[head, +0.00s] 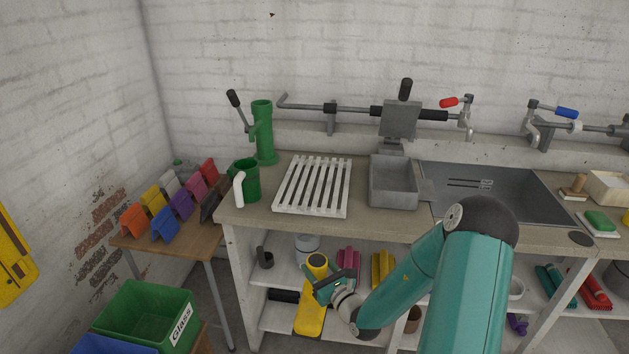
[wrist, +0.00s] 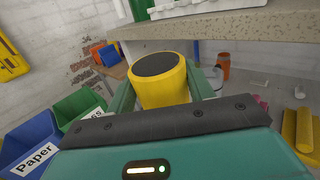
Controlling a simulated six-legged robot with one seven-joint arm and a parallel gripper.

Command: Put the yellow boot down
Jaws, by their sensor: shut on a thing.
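The yellow boot (head: 310,318) is upright at the front of the lower shelves under the counter, with its dark round top uppermost. In the wrist view the boot (wrist: 165,90) fills the space between the two green fingers, its dark top facing up. My gripper (head: 322,284) is shut on the upper part of the boot. The boot's lower end is hard to make out, and I cannot tell whether it touches a shelf or hangs in front of it.
The counter (head: 375,222) overhangs the shelves and bears a white slatted rack (head: 313,186), a green mug (head: 246,180) and a grey sink (head: 500,190). Pink (head: 347,262) and yellow (head: 383,268) items stand right of the boot. A green Glass bin (head: 140,310) and blue bin are at left.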

